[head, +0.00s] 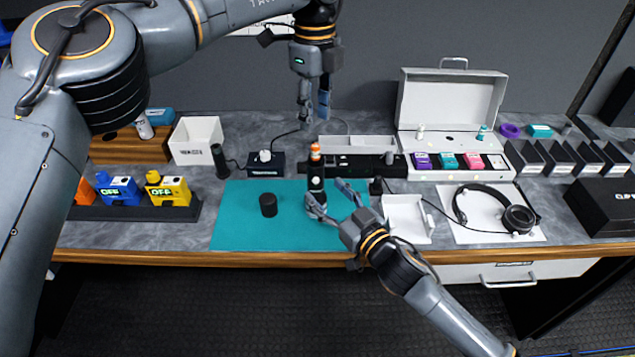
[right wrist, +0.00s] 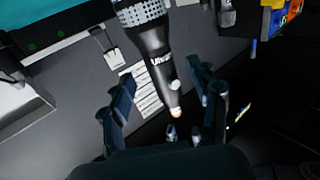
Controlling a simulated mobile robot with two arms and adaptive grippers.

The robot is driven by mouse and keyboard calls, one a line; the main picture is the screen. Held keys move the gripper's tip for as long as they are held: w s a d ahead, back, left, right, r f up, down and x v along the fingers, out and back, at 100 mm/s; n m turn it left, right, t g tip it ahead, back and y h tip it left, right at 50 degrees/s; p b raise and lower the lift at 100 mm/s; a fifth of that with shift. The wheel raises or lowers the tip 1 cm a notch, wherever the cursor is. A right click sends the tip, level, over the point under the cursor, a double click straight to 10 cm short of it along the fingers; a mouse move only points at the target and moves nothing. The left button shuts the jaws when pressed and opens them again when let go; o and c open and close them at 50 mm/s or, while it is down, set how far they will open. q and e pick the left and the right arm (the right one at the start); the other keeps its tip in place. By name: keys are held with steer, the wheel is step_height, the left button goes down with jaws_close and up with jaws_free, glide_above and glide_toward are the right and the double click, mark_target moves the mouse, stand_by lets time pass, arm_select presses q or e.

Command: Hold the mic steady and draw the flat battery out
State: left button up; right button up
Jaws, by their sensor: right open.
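A dark microphone (head: 316,182) stands upright on the teal mat (head: 240,222), with an orange-tipped battery end (head: 315,150) at its top. In the right wrist view the microphone (right wrist: 157,50) shows its mesh head and printed body, with the orange tip (right wrist: 176,113) at its other end. My right gripper (head: 332,197) is open beside the microphone; in its wrist view, the fingers (right wrist: 165,105) are spread on either side of it, apart from it. My left gripper (head: 315,106) is above the orange tip, pointing down, fingers slightly apart and empty.
A black cylinder (head: 268,205) stands on the mat left of the microphone. A white box (head: 197,138) stands behind left. A white tray (head: 404,217) and headphones (head: 490,208) lie right.

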mark_target(320, 187)
steer(key=shift+x, duration=2.4)
